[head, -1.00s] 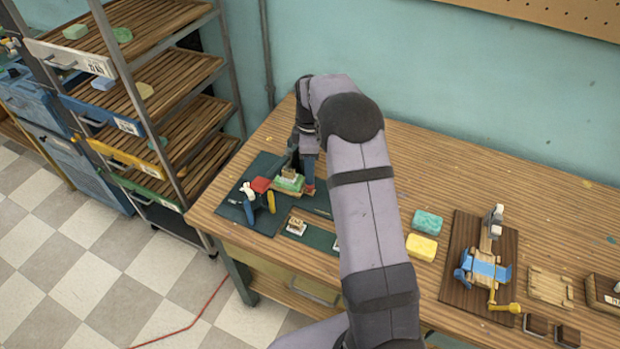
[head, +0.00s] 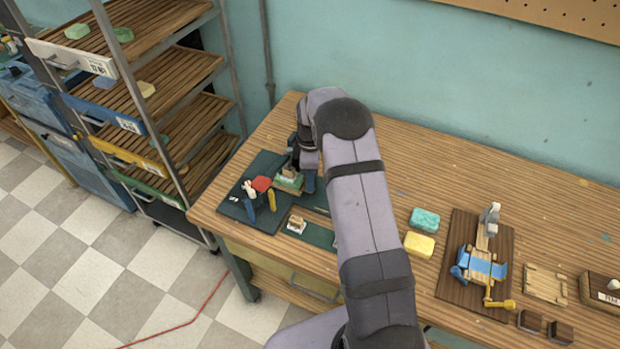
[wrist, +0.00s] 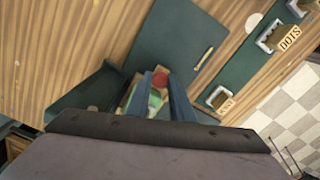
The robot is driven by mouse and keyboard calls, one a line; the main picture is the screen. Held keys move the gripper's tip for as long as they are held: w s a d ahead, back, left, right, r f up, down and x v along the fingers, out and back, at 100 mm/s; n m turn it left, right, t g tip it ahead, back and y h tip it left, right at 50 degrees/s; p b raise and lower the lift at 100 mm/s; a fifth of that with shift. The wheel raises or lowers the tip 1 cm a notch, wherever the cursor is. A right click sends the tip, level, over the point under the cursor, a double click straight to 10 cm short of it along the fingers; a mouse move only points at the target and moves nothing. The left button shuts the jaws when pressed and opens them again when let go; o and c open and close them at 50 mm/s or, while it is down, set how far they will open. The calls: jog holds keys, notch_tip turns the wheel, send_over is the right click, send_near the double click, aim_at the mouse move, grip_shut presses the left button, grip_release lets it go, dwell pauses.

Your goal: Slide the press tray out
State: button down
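The press stands on a dark green mat (head: 240,217) at the bench's left end, with a red pad (head: 262,184) and blue and yellow parts. My gripper (wrist: 161,82) is right beside the soap block, low over the mat. Contact with the tray is hidden.
A dark green strip (head: 320,236) with stamp blocks lies in front of my arm. Teal (head: 424,219) and yellow (head: 419,244) soaps lie to the right, then a brown board (head: 449,283) with a blue and yellow device. A shelf rack (head: 160,120) stands left of the bench.

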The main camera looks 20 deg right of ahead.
jog(key=s+d, duration=0.8)
jog(key=shift+s+d, duration=0.4)
jog(key=c, duration=1.6)
grip_release()
jog(key=shift+s+d, duration=0.1)
jog(key=shift+o, duration=0.2)
jog(key=shift+r, duration=0.15)
notch_tip(320, 180, up, 7)
jog(key=b, duration=0.2)
